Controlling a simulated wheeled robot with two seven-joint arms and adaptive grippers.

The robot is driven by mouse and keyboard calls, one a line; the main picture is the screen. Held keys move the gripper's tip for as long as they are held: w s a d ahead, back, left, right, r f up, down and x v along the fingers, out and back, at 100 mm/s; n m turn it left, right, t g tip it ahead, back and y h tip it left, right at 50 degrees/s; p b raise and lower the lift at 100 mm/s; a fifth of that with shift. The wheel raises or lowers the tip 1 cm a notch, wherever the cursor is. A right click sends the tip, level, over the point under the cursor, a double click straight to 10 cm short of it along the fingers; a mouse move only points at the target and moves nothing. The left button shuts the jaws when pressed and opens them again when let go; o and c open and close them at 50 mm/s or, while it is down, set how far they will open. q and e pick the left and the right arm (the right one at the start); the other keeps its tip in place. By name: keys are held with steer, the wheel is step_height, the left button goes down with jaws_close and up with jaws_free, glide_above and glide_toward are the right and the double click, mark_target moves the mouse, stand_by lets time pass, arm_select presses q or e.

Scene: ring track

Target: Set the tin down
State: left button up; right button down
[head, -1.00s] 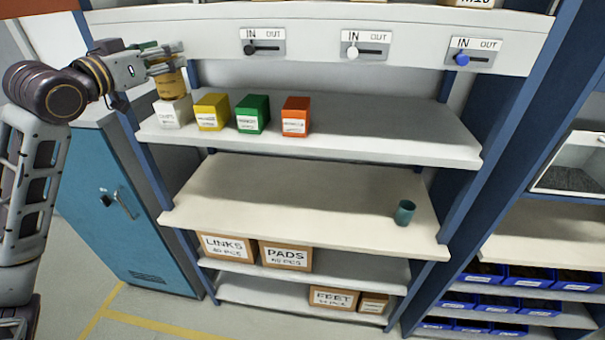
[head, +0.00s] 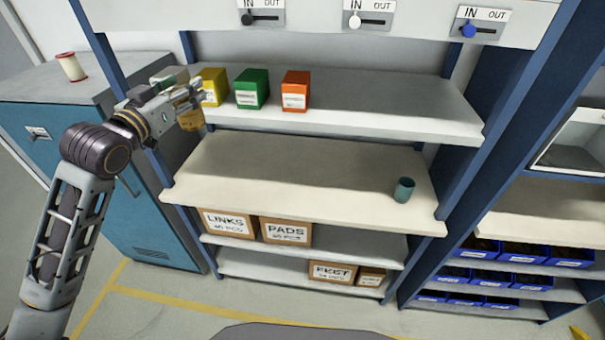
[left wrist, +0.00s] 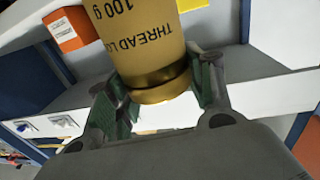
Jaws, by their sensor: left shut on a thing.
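The tin (head: 193,121) is golden yellow, and in the left wrist view the tin (left wrist: 146,45) shows a label reading "THREAD" and "100 g". My left gripper (head: 188,100) is shut on it, with one finger on each side in the left wrist view (left wrist: 160,95). In the head view the tin hangs in front of the left end of the upper shelf (head: 380,115), its lower end about level with the shelf's front edge. Part of the tin is hidden by the fingers. My right gripper is not in view.
A yellow box (head: 213,86), a green box (head: 252,88) and an orange box (head: 296,90) stand on the upper shelf, with free room to their right. The middle shelf (head: 290,180) is bare except for a teal cup (head: 404,190). A blue cabinet (head: 130,215) stands at left.

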arm_select(q)
steer(key=s+d+f+y, duration=0.1)
steer(key=s+d+f, duration=0.1)
steer(key=f, duration=1.1)
steer(key=s+d+f+n+y, duration=0.1)
steer(key=s+d+f, duration=0.2)
steer(key=f, duration=0.9)
steer(key=s+d+f+n+y, duration=0.1)
steer(key=d+f, duration=0.3)
steer(key=f, duration=0.9)
steer(key=shift+s+d+f, duration=0.2)
steer(key=shift+s+f, duration=0.1)
steer(key=shift+s, duration=0.55)
steer(key=shift+r, duration=0.1)
steer(key=shift+w+d+r+h, duration=0.1)
steer(key=shift+d+r+h, duration=0.25)
steer(key=shift+r, duration=0.5)
steer(key=shift+d+r, duration=0.1)
steer(key=shift+r, duration=0.15)
steer(key=shift+a+f, duration=0.3)
steer(key=shift+f, duration=0.05)
steer(key=shift+f, duration=0.1)
steer(key=shift+a+f+y, duration=0.25)
steer(key=shift+f+y, duration=0.3)
steer(key=shift+f, duration=0.15)
